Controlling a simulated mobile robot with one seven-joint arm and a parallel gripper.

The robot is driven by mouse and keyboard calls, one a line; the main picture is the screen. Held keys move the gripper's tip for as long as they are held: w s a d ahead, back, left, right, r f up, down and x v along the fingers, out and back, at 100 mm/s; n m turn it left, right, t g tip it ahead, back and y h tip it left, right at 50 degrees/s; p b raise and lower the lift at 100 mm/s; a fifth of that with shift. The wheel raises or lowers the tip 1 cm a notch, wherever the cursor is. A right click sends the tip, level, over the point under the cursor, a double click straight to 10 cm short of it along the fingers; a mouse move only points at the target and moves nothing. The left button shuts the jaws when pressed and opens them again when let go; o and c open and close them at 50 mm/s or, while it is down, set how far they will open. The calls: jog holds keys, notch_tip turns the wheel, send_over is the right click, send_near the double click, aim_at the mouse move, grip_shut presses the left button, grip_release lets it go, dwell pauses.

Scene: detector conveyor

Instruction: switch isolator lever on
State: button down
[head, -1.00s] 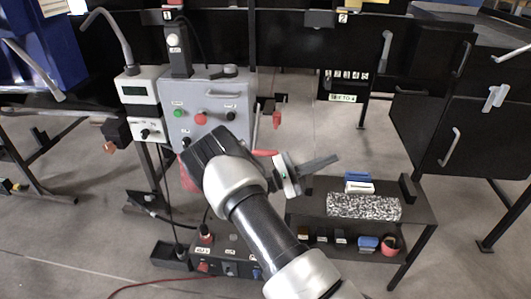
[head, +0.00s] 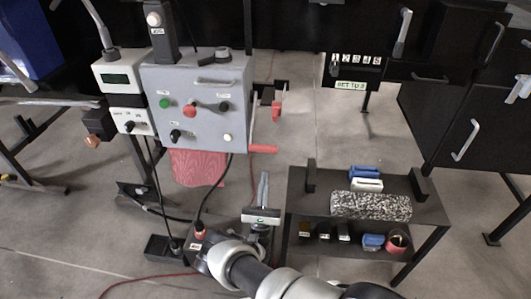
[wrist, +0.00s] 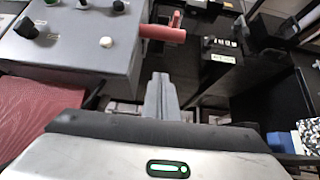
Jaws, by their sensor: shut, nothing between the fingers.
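A grey control box (head: 196,105) carries a green button, a red button and black knobs on its front. A red-gripped lever (head: 263,149) sticks out at its lower right side, roughly level; I take it for the isolator lever, though no label is readable. It also shows in the wrist view (wrist: 162,32), ahead of my fingers. My gripper (head: 264,178) is shut and empty, below the lever and apart from it, with its fingers pointing towards it. The closed fingers also show in the wrist view (wrist: 161,82). Another red handle (head: 277,109) hangs farther back to the right.
A small black two-level shelf (head: 300,235) stands to the right, with a speckled block (head: 371,206) and blue-and-white items on top. A white meter unit (head: 119,78) adjoins the box on the left. A power strip and cables lie on the floor below. Floor between shelf and box is open.

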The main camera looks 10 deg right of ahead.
aim_at(267, 150)
notch_tip(267, 150, up, 9)
jog(key=w, duration=0.2)
jog(key=shift+w+d, duration=0.3)
jog(key=shift+d, duration=0.15)
jog(key=shift+a+r, duration=0.1)
jog(key=shift+r, duration=0.05)
dwell(0.5)
